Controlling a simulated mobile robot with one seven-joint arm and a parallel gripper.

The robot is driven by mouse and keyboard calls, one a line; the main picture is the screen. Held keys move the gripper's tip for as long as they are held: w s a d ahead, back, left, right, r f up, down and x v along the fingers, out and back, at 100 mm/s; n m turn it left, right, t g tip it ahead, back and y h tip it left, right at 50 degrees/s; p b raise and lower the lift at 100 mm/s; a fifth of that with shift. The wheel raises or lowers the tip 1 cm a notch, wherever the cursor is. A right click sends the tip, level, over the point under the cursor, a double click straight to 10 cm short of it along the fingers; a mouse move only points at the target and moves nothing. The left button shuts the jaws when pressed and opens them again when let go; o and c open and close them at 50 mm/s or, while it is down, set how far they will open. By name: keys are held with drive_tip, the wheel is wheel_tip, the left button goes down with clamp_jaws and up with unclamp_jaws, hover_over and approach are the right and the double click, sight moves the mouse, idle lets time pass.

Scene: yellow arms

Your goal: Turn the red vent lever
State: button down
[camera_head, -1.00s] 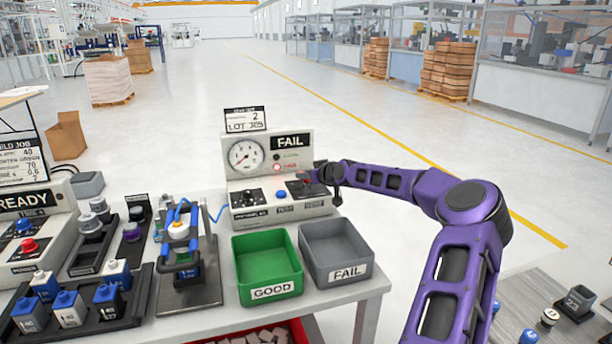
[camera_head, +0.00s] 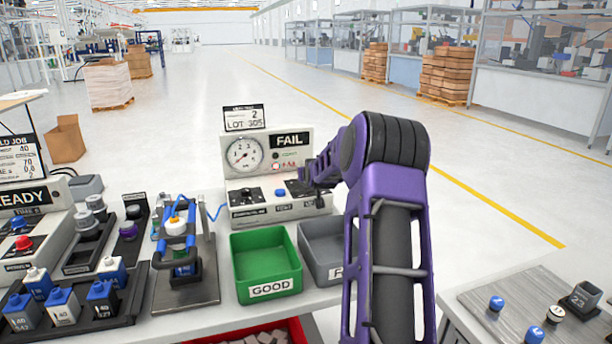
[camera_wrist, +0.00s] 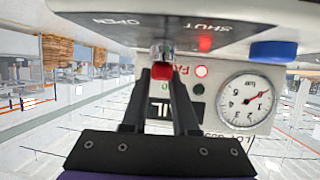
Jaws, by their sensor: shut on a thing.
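The test station (camera_head: 268,158) with the dial and a FAIL display stands at the back of the table. In the wrist view, its panel (camera_wrist: 215,40) appears upside down, with the words OPEN and SHUT. The red vent lever (camera_wrist: 162,71) hangs on a short metal stem between these two words. My gripper (camera_wrist: 162,76) is shut on its red end, one dark finger on each side. In the head view my gripper (camera_head: 308,176) is at the panel's right part and hides the lever.
The blue button (camera_wrist: 273,50) and dial (camera_wrist: 245,101) are close to the lever. A green GOOD bin (camera_head: 268,287) and a grey FAIL bin (camera_head: 318,266) stand in front of the station. A clamp fixture (camera_head: 185,290) is at left.

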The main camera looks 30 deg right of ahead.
drive_tip(key=shift+w+a+r+m+g+h+p, duration=0.15)
drive_tip(key=shift+m+g+h+p, duration=0.15)
drive_tip(key=shift+m+h+p, duration=0.3)
drive_tip(key=shift+s+r+m+g+h+p, duration=0.1)
drive_tip(key=shift+m+g+h+p, duration=0.25)
drive_tip(key=shift+m+h, duration=0.3)
drive_tip(key=m+g+h+p, duration=0.2)
drive_tip(key=p, duration=0.2)
drive_tip(key=shift+m+h+p, duration=0.25)
drive_tip(key=shift+p, duration=0.15)
drive_tip(key=shift+f+m+g+h+p, duration=0.2)
drive_tip(key=shift+m+g+h+p, duration=0.25)
drive_tip(key=shift+p, duration=0.3)
drive_tip(key=shift+m, duration=0.25)
drive_tip(key=shift+s+d+f+m+g+h+p, duration=0.15)
drive_tip(key=shift+m+g+h+p, duration=0.1)
drive_tip(key=shift+m+g, duration=0.15)
drive_tip(key=shift+s+d+f+m+g+h+p, duration=0.1)
drive_tip(key=shift+m+g+h+p, duration=0.1)
drive_tip(key=shift+m+g, duration=0.15)
drive_tip(key=c, duration=0.7)
unclamp_jaws()
drive_tip(key=shift+w, duration=0.1)
drive_tip(key=shift+c, duration=0.2)
drive_tip(key=shift+o, duration=0.3)
drive_tip(key=shift+r, duration=0.1)
